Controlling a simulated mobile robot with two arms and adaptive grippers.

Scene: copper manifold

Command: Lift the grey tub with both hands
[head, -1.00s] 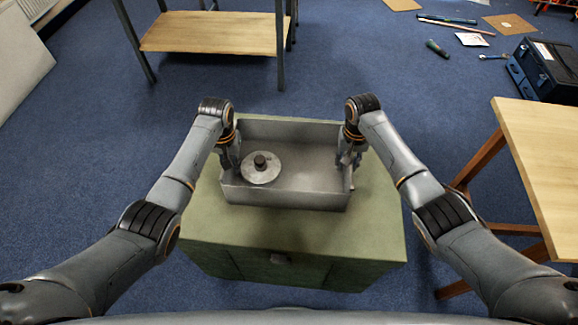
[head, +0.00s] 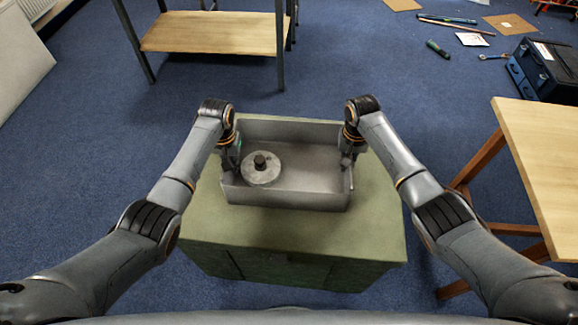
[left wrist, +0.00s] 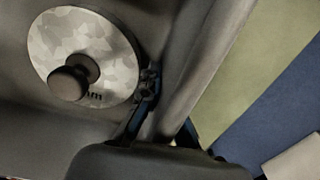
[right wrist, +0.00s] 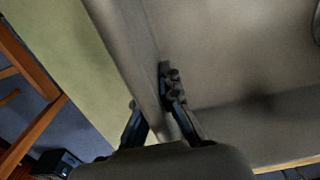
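The grey tub (head: 285,192) is an open rectangular box on top of the green cabinet, and it looks level. A round metal disc with a dark knob (head: 262,174) lies inside it at the left; it also shows in the left wrist view (left wrist: 112,62). My left gripper (head: 232,160) straddles the tub's left wall, one finger inside and one outside, and looks shut on it. My right gripper (head: 348,162) straddles the right wall the same way and looks shut on it. The right wrist view shows its inner finger against the wall (right wrist: 128,50). The outer fingers are partly hidden.
The green cabinet (head: 290,230) stands on blue carpet. A wooden table (head: 545,150) is close on the right. A metal-legged wooden bench (head: 215,35) stands behind. A blue toolbox (head: 545,70) and scattered tools lie at the far right.

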